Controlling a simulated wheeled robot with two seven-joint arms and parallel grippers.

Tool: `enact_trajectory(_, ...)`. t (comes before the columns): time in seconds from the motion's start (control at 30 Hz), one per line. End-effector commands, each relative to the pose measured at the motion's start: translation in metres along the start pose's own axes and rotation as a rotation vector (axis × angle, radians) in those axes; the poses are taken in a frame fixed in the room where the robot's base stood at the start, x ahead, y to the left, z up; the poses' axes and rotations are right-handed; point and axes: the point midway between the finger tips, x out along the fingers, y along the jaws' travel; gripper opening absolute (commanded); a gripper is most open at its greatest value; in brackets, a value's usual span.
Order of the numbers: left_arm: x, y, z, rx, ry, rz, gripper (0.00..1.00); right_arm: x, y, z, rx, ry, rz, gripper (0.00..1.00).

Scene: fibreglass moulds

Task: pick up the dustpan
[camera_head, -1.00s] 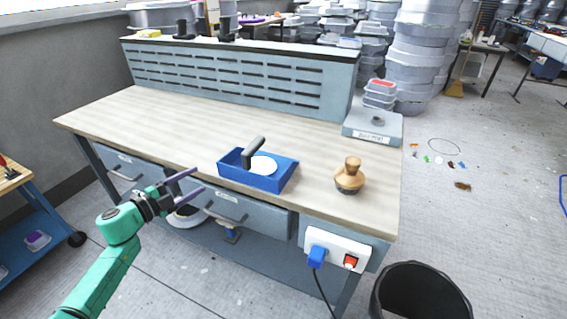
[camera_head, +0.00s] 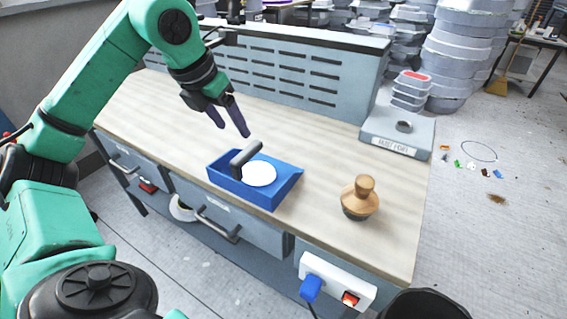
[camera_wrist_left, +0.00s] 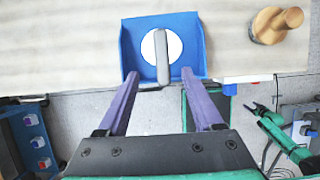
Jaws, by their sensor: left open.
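The blue dustpan (camera_head: 282,191) lies on the workbench near its front edge. A dark grey handle (camera_head: 246,158) sticks up from it at a slant, and a white disc (camera_head: 262,174) shows on its floor. My left gripper (camera_head: 231,130) is open and empty, fingers pointing down, above and just behind the handle in the head view. In the left wrist view the dustpan (camera_wrist_left: 190,35) lies beyond the fingertips, with the handle (camera_wrist_left: 162,58) between their lines. The open left gripper (camera_wrist_left: 160,74) shows no contact there. My right gripper (camera_wrist_left: 251,107) shows small and far off, its jaws unclear.
A wooden-knobbed brush (camera_head: 361,195) stands right of the dustpan. A grey scale (camera_head: 398,130) with stacked tubs is at the bench's back right corner. A slotted panel (camera_head: 290,75) runs along the back. The wooden top (camera_head: 330,160) between is clear.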

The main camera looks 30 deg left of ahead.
Motion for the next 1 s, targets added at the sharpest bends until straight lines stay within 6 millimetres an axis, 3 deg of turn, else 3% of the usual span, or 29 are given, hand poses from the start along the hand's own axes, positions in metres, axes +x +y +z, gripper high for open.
enact_trajectory(0.3, 0.074, 0.001, -0.003, 0.000, 0.009, 0.006, 0.68, 0.017, -0.002, 0.010, 0.001, -0.012, -0.003, 0.76)
enact_trajectory(0.53, 0.103, -0.002, 0.001, 0.001, 0.007, 0.002, 0.68, 0.011, -0.003, 0.009, 0.001, -0.013, -0.003, 0.76)
enact_trajectory(0.7, 0.136, -0.005, 0.003, 0.000, 0.007, 0.002, 0.68, 0.004, -0.002, 0.007, 0.000, -0.011, -0.003, 0.76)
enact_trajectory(0.97, 0.144, -0.005, 0.003, 0.000, 0.004, 0.004, 0.68, 0.005, -0.002, 0.007, 0.001, -0.010, -0.003, 0.76)
enact_trajectory(1.0, 0.144, -0.005, 0.003, 0.000, 0.004, 0.003, 0.52, 0.005, -0.002, 0.007, 0.001, -0.010, -0.003, 0.76)
